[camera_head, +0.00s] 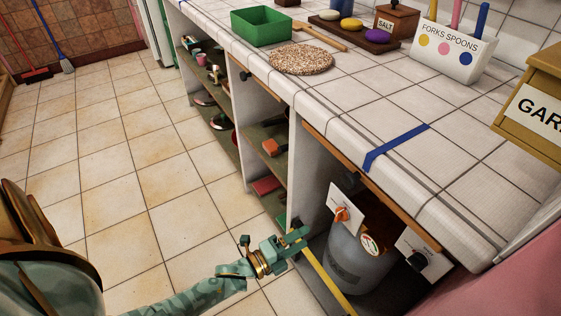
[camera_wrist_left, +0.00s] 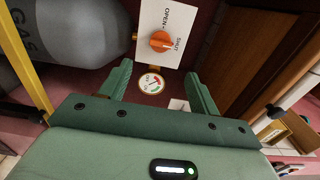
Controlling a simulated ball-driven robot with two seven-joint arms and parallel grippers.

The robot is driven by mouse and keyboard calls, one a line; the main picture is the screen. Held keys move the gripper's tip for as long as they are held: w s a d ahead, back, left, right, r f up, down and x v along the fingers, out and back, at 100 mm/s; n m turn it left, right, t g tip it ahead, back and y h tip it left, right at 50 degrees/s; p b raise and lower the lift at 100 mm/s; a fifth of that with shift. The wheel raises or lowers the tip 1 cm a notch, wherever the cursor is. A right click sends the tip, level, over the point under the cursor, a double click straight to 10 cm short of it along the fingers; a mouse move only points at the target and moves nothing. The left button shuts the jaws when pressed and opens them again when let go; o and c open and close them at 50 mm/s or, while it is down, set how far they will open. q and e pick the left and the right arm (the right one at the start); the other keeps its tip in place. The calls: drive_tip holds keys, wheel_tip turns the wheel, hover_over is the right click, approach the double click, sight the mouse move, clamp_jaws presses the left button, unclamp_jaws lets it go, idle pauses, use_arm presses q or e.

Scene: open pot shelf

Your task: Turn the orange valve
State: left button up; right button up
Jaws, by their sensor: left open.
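The orange valve (camera_head: 342,214) is a small knob on a white plate (camera_head: 349,203) under the counter, in front of a grey gas cylinder (camera_head: 352,262). In the left wrist view the orange valve (camera_wrist_left: 160,41) sits on the plate marked OPEN and SHUT, beyond the fingertips. A round gauge (camera_wrist_left: 151,83) shows between my fingers, below the valve in that picture. My left gripper (camera_head: 302,240) is open and empty, to the left of the valve and apart from it. In the wrist view my left gripper (camera_wrist_left: 160,75) frames the gauge. My right gripper is not in view.
A yellow bar (camera_head: 324,274) stands by the cylinder, close to my left gripper. A second white plate with a black knob (camera_head: 416,262) is to the right. The counter edge (camera_head: 340,150) overhangs the bay. Open shelves (camera_head: 262,142) stand at the left. The tiled floor is clear.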

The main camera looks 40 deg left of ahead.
use_arm(q)
drive_tip(key=v, duration=0.4)
drive_tip(key=shift+s+a+p, duration=0.15)
drive_tip(key=shift+s+p, duration=0.15)
drive_tip(key=shift+p, duration=0.05)
